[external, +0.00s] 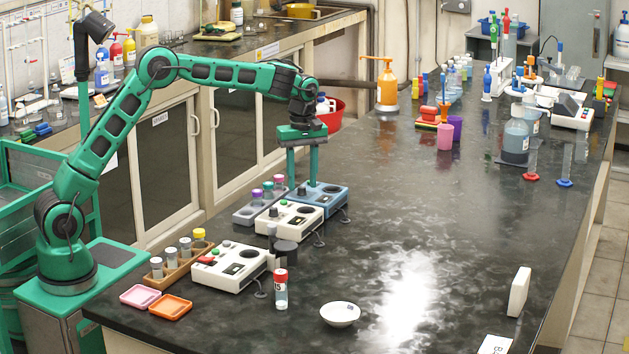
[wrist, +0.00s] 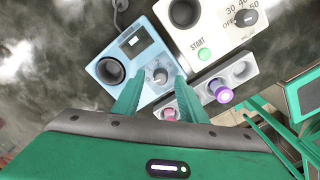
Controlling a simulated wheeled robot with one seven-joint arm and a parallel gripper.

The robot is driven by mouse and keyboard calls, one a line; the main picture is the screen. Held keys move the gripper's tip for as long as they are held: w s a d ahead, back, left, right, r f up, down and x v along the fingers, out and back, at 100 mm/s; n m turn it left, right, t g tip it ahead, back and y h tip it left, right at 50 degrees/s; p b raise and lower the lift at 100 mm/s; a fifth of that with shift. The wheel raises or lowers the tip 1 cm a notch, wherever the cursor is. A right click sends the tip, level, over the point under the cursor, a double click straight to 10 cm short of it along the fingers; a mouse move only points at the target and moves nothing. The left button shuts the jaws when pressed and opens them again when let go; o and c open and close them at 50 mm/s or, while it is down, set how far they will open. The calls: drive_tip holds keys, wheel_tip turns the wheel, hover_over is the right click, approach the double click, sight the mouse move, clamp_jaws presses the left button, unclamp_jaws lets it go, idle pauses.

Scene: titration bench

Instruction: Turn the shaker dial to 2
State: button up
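The blue box (external: 322,197) stands on the black bench, just right of the white box beside it. I take it to be the shaker, but no label on it is readable. In the wrist view the blue box (wrist: 163,44) has a small display (wrist: 133,42), a dark round well (wrist: 110,71) and a pale dial (wrist: 160,76). I cannot read the dial's setting. My gripper (external: 303,180) points down over the blue box. In the wrist view my gripper (wrist: 159,80) is open, with one fingertip on each side of the dial and gaps between.
A white box (external: 290,216) with a green START button (wrist: 204,54) stands close beside the blue box. Another white box (external: 230,266), a red-capped bottle (external: 281,290) and a white bowl (external: 340,314) stand nearer.

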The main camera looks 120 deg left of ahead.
drive_tip(key=shift+f, duration=0.6)
clamp_jaws()
